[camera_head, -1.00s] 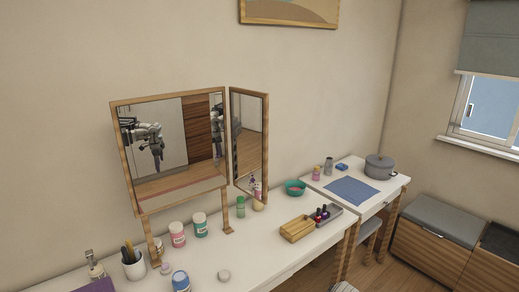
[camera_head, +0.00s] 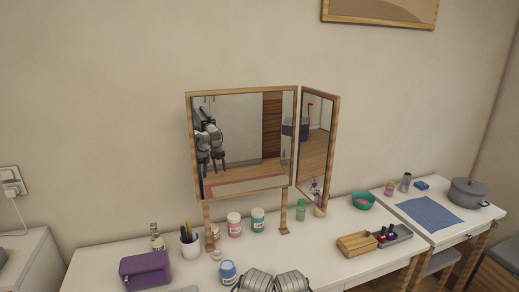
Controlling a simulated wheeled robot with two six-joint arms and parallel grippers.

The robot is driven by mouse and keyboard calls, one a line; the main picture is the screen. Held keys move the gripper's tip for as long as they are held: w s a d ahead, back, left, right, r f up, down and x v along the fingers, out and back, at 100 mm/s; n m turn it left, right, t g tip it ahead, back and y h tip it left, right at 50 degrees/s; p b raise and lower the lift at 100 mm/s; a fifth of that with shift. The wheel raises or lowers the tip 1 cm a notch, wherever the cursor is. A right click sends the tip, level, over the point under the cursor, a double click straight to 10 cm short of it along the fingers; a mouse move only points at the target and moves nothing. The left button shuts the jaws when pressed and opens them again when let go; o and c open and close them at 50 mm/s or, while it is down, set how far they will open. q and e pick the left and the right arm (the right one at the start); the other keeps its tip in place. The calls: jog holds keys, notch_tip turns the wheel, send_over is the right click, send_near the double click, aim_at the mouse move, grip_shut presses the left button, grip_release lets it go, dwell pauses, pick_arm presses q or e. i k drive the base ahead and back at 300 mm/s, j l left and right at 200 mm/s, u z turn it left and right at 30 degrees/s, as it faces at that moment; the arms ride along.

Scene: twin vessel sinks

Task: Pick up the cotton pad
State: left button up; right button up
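No cotton pad can be made out now. A small round pale thing lay on the white tabletop (camera_head: 330,238) near its front edge in the earlier view. My own grey arm parts at the bottom edge now cover about that spot. Neither gripper shows directly, and no fingertips are visible over the table. Arms of mine show small in the mirror (camera_head: 240,140), too small to tell whether the fingers are open.
Near the front stand a blue jar (camera_head: 228,273), a purple pouch (camera_head: 146,269) and a brush cup (camera_head: 190,245). Behind are a pink jar (camera_head: 234,225) and a teal jar (camera_head: 257,220). A wooden tray (camera_head: 357,245) is at right.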

aim_at(274, 272)
jog(key=i+l+u, duration=0.1)
jog(key=l+u, duration=0.3)
jog(key=l, duration=0.15)
jog(key=l+u, duration=0.4)
jog(key=l, duration=0.2)
jog(key=l+u, duration=0.35)
jog(key=l, duration=0.25)
jog(key=k+l, duration=0.1)
jog(key=l, duration=0.95)
jog(key=k+l+u, duration=0.1)
jog(key=l, duration=0.45)
jog(key=k, duration=0.05)
